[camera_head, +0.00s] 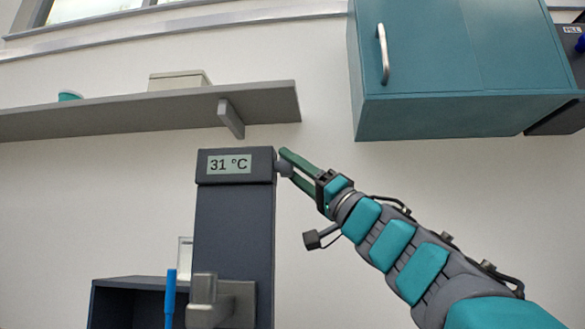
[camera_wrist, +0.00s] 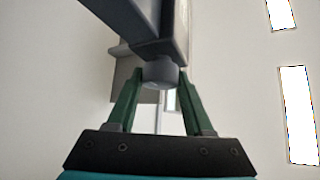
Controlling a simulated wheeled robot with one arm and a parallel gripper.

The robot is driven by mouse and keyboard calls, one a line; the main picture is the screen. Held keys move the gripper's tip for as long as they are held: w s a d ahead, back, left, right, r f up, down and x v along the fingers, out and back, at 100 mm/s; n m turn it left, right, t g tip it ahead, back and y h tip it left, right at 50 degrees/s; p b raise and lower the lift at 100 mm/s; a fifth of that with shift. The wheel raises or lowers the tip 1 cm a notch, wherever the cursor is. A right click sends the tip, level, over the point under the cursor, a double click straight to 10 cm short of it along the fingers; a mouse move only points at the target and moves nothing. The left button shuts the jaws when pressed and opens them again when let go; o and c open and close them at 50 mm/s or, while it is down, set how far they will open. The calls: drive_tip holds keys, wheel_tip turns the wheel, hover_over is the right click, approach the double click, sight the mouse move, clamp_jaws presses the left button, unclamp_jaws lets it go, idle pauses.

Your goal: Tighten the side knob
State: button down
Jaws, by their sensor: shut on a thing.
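The side knob (camera_wrist: 160,73) is a grey round knob on the side of the dark rig column (camera_head: 234,240). In the head view the knob (camera_head: 284,169) sits at the column's right side, just right of the display reading 31 °C (camera_head: 229,164). My gripper (camera_head: 286,164) reaches it from the right with two green fingers. In the wrist view my gripper (camera_wrist: 160,80) has one finger on each side of the knob, shut on it. The knob's front face shows between the fingertips; its joint to the column is partly hidden.
A grey shelf (camera_head: 150,113) with a bracket is on the wall at the upper left. A teal cabinet (camera_head: 460,65) hangs at the upper right, above my arm. A grey fixture (camera_head: 222,302) and a blue stick-like thing (camera_head: 170,298) stand low at the column. Bare wall lies right of the column.

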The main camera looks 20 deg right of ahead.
drive_tip(key=shift+m+t+h, duration=0.3)
drive_tip(key=shift+m+h, duration=0.5)
drive_tip(key=shift+m, duration=0.4)
drive_tip(key=shift+c, duration=1.4)
unclamp_jaws()
drive_tip(key=shift+d, duration=0.1)
drive_tip(key=v, duration=0.7)
drive_tip(key=shift+s+f, duration=0.2)
drive_tip(key=shift+s, duration=0.1)
drive_tip(key=shift+s+d, duration=0.1)
drive_tip(key=shift+d, duration=0.05)
